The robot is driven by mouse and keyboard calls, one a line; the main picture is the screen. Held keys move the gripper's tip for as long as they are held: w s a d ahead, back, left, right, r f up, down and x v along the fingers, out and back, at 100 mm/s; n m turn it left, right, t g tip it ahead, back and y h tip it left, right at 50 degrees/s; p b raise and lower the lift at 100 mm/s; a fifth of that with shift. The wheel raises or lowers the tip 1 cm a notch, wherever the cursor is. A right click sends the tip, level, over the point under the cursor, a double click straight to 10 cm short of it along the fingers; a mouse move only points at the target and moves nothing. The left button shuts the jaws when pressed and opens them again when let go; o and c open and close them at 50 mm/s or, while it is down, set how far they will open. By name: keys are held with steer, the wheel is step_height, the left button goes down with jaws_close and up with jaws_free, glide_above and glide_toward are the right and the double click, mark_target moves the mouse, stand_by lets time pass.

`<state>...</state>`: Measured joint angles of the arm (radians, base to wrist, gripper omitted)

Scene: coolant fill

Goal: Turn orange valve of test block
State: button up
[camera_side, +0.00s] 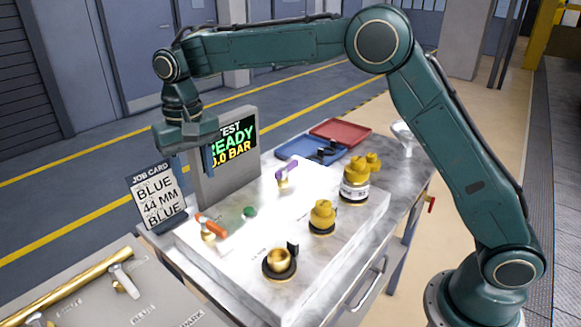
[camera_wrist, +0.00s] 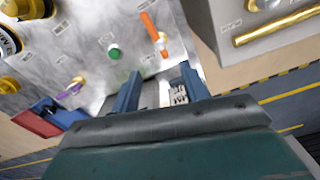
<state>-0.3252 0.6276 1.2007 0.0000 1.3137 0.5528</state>
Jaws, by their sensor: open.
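The orange valve (camera_side: 209,225) is a bright orange lever on a small brass fitting, at the left end of the pale test block (camera_side: 250,262). In the wrist view the orange lever (camera_wrist: 150,27) lies beyond my fingertips, near the top centre. My gripper (camera_side: 190,163) hangs above and behind the valve, close to the display and job card. In the wrist view its two blue fingers (camera_wrist: 158,85) are apart with nothing held between them. A green button (camera_side: 249,211) sits beside the valve.
The display (camera_side: 233,140) reads TEST READY 0.0 BAR. The job card (camera_side: 157,198) stands left of it. A purple-handled valve (camera_side: 287,169), brass caps (camera_side: 322,214), a blue tray (camera_side: 310,148) and a red tray (camera_side: 340,131) lie to the right. A brass pipe (camera_side: 70,282) lies front left.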

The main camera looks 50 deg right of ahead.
mark_target(204, 218)
steer(key=shift+f, duration=0.15)
step_height(204, 218, down, 14)
steer(key=shift+r, duration=0.25)
stand_by(0.5)
jaws_close()
